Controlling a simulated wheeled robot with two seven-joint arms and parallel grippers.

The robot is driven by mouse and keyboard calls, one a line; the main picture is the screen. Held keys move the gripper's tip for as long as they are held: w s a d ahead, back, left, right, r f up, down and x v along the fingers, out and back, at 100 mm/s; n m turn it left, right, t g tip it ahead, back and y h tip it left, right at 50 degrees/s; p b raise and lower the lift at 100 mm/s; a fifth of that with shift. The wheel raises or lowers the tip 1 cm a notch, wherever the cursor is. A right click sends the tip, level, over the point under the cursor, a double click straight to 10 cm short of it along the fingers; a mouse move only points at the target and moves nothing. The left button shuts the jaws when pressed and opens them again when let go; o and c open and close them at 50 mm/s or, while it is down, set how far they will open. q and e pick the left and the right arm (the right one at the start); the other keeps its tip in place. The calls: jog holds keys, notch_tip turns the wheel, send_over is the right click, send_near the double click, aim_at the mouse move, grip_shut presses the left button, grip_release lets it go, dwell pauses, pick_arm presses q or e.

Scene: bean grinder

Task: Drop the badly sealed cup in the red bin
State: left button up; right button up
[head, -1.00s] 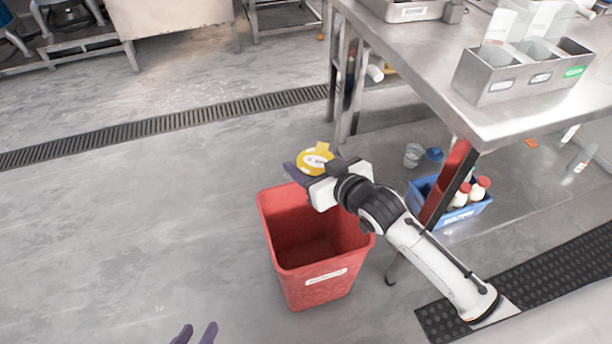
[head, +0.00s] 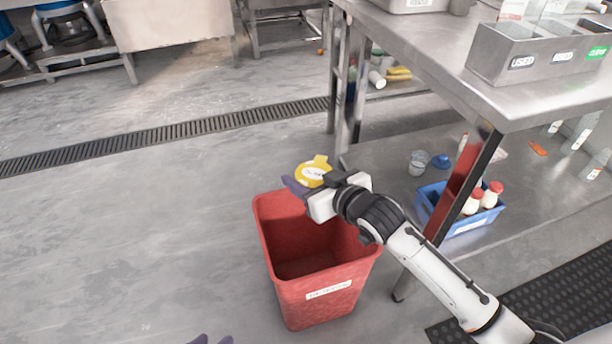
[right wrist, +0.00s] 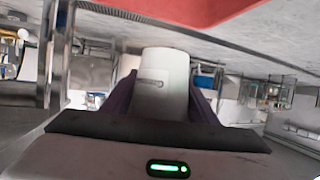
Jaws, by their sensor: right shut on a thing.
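The cup has a yellow lid with a white label (head: 313,174) in the head view. In the right wrist view the white cup body (right wrist: 163,85) sits between purple fingers. My right gripper (head: 298,187) is shut on the cup beside the far rim of the red bin (head: 322,296). The bin stands open on the floor, with a white label on its front. Its rim also shows at the top of the right wrist view (right wrist: 190,12). Only purple fingertips of my left gripper (head: 212,340) show at the bottom edge; their opening is unclear.
A steel table (head: 425,55) stands at the right with a grey divided box (head: 540,60) on it. Below it, a blue crate (head: 462,222) holds red-capped bottles, near a clear cup (head: 418,162). The floor left of the bin is clear.

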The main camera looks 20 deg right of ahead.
jog(key=shift+r, duration=0.1)
jog(key=o, duration=1.9)
jog(key=shift+c, duration=0.2)
